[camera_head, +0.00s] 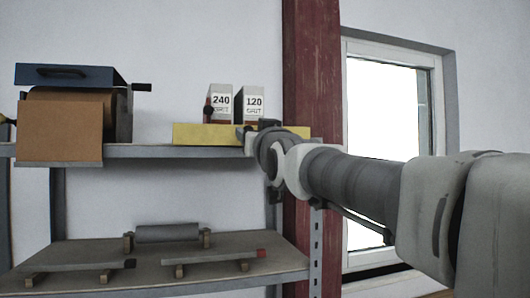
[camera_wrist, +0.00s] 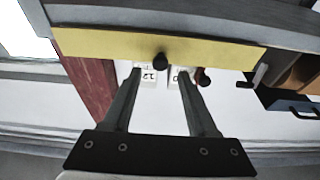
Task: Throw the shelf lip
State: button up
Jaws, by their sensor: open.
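The shelf lip is a yellow strip (camera_head: 205,135) along the front of the upper shelf; it also shows in the wrist view (camera_wrist: 100,43), where the picture looks upside down. A black knob (camera_wrist: 160,58) sticks out from the yellow strip. My gripper (camera_wrist: 159,76) is open, with its two fingers pointing at the lip and the knob lying between their tips. I cannot tell how far the fingers reach around it. In the head view, my arm hides part of the lip and the gripper's fingers are hard to make out.
Two grit boxes, marked 240 (camera_head: 221,101) and 120 (camera_head: 254,103), stand behind the lip. A blue-lidded box (camera_head: 70,75) and a brown panel (camera_head: 59,132) are at left. The lower shelf (camera_head: 210,282) holds boards and a grey roller (camera_head: 167,233). A red post (camera_head: 312,60) stands right.

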jog(key=b+v, duration=0.3)
jog(key=v, duration=1.1)
jog(key=d+f+m+g+h, duration=0.1)
jog(key=d+f+g+h, duration=0.25)
jog(key=f, duration=1.05)
jog(key=s+d+f+g, duration=0.2)
jog(key=s+f, duration=0.3)
jog(key=f, duration=0.4)
jog(key=s+d+f+m+g+h, duration=0.1)
jog(key=s+d+f+g, duration=0.2)
jog(key=f, duration=0.7)
jog(key=s+d+f+m+g+h, duration=0.1)
jog(key=s+d+f+g, duration=0.2)
jog(key=s+f+g, duration=0.3)
notch_tip(320, 180, down, 3)
jog(key=s, duration=0.2)
jog(key=shift+s+d+f, duration=0.25)
jog(key=shift+s, duration=0.15)
